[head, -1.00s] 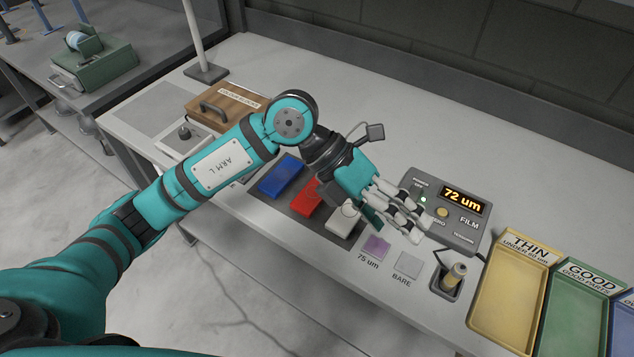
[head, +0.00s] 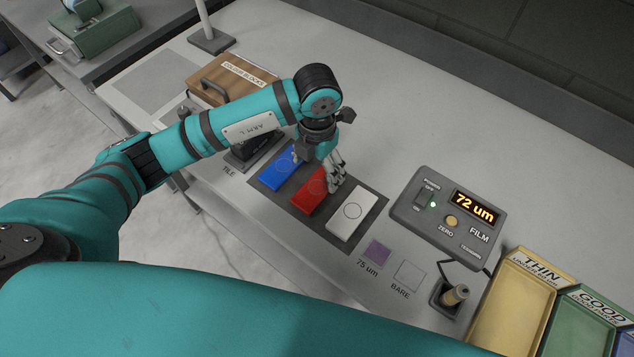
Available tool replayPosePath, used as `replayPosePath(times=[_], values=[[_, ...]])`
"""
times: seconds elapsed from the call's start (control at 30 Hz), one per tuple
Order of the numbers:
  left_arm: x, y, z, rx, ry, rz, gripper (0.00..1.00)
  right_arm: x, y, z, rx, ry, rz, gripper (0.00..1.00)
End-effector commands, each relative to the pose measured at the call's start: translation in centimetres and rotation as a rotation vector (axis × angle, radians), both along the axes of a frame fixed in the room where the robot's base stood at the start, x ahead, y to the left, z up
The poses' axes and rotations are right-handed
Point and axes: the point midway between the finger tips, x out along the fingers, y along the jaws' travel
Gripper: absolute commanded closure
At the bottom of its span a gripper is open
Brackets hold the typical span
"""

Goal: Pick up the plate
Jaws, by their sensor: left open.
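My left gripper (head: 318,168) is open above the row of coloured blocks, over the blue and red ones. I see no object between its fingers. The row holds a blue block (head: 280,173), a red block (head: 308,196) and a white block (head: 350,216) with a circle on it, all on a dark mat (head: 372,215). A small purple plate (head: 377,252) lies flat by the "75 um" label, apart from the gripper. A pale grey square (head: 408,276) is by the "BARE" label; I cannot tell whether it is a plate. My right gripper is not in view.
The film gauge (head: 430,215) reads 72 um. Its probe stands in a holder (head: 442,301). The yellow THIN tray (head: 513,310) and green GOOD tray (head: 585,320) are at right. A wooden colour-blocks box (head: 222,85) stands behind my left arm.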

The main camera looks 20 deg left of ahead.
Motion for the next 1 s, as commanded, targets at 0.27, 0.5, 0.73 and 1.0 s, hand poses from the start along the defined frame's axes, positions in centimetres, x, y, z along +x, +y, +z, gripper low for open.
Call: replayPosePath(times=[0.27,0.5,0.73,1.0], values=[[-0.1,0.0,-2.0,-0.002,0.003,0.000,0.17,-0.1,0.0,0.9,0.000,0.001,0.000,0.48],[-0.1,0.0,-5.5,-0.001,0.004,0.000,0.17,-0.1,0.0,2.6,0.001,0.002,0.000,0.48],[-0.1,0.0,-6.8,-0.002,0.000,-0.001,0.17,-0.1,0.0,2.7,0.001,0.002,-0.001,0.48],[-0.1,0.0,-6.7,-0.002,0.000,-0.001,0.37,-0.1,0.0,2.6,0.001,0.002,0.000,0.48]])
